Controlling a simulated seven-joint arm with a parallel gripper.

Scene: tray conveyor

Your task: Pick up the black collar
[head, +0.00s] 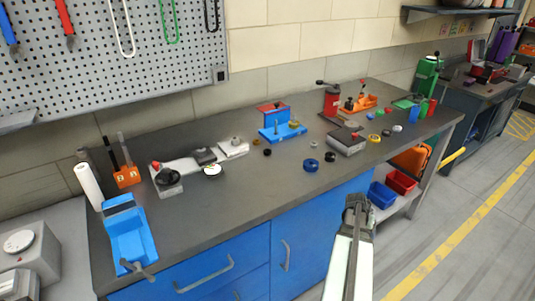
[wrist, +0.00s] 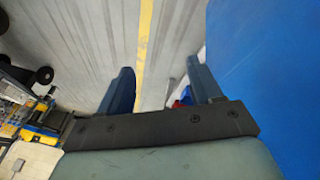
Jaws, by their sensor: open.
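Small dark ring-like pieces lie on the grey workbench (head: 255,190). One black piece (head: 330,157) sits right of a blue ring (head: 311,165); another black piece (head: 267,152) lies in front of the blue fixture (head: 282,132). They are too small to tell which is the black collar. My gripper (head: 358,203) is in front of the bench's front edge, apart from all these pieces. In the wrist view my gripper (wrist: 160,85) is open, with nothing between its fingers; the floor shows beyond them. No collar can be made out in the wrist view.
A grey block (head: 345,142) stands behind the right black piece. A blue vise (head: 128,235) is at the bench's left end. Blue (head: 381,194) and red (head: 401,181) bins sit on a low shelf. The bench's front middle is clear.

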